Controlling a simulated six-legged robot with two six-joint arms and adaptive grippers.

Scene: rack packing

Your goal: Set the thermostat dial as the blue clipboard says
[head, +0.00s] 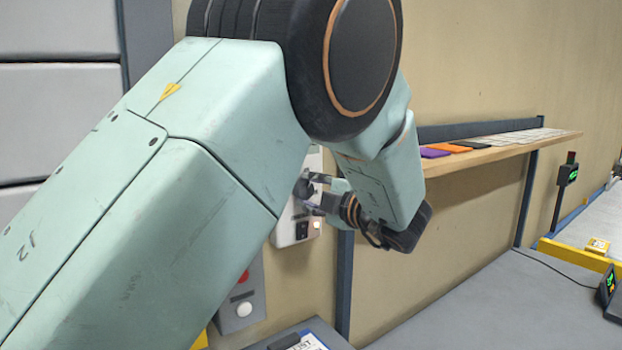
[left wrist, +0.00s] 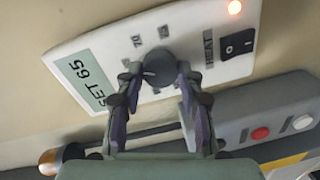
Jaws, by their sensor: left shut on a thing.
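The thermostat (left wrist: 110,58) is a white wall panel, tilted in the left wrist view. Its display reads SET 65, and an orange light glows at its far end. A rocker switch and a HEAT label sit beside the dark round dial (left wrist: 157,66). My left gripper (left wrist: 158,78) is shut on the dial, one finger on each side. In the head view my left gripper (head: 314,191) reaches the thermostat (head: 297,222), which my arm partly hides. My right gripper is not in view.
A grey button box with red and white buttons (head: 241,298) is on the wall below the thermostat. A wooden shelf (head: 500,150) at right holds purple, orange and black flat items and pale sheets. A grey surface (head: 490,305) at lower right is mostly clear.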

